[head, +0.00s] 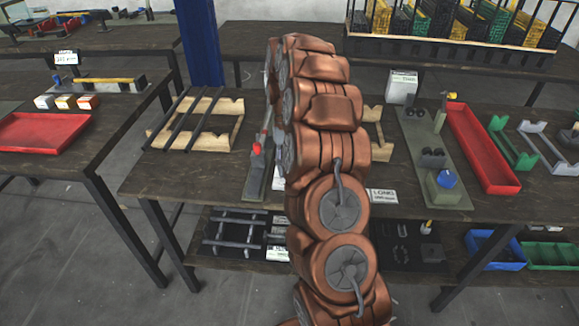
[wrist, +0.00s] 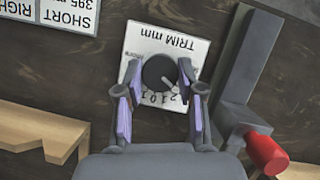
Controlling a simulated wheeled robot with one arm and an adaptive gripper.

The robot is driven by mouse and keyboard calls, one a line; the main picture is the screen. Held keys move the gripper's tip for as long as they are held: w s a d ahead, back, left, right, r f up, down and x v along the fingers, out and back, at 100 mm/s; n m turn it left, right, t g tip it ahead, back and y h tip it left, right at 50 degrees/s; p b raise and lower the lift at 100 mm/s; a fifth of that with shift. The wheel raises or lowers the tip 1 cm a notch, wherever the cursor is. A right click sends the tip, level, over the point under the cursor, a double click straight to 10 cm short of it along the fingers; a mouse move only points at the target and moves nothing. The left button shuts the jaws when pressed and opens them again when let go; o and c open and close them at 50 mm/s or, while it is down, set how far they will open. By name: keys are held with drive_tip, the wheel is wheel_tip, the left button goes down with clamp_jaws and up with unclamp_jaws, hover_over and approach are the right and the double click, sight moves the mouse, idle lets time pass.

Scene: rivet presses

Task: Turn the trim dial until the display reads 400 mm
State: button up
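In the wrist view the trim dial is a dark round knob (wrist: 158,72) on a white plate (wrist: 145,38) marked TRIM mm, which reads upside down. Some scale figures show below the knob. My gripper (wrist: 160,70) has its two fingers spread, one fingertip on each side of the knob. The fingertips are very close to the knob; I cannot tell if they touch it. In the head view my copper-coloured arm hides the dial and the gripper. I can make out no display reading in either view.
A grey fixture with a red handle (wrist: 265,153) stands close right of my gripper. A SHORT 395 mm sign (wrist: 52,12) lies at the upper left. Wooden cradles (wrist: 40,140) flank the gripper. In the head view a red tray (head: 482,148) and a blue-knobbed fixture (head: 446,180) stand right of my arm.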

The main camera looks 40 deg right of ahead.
drive_tip(key=o, duration=0.5)
drive_tip(key=shift+c, duration=0.2)
drive_tip(key=v, duration=0.7)
drive_tip(key=shift+r, duration=0.25)
idle(0.5)
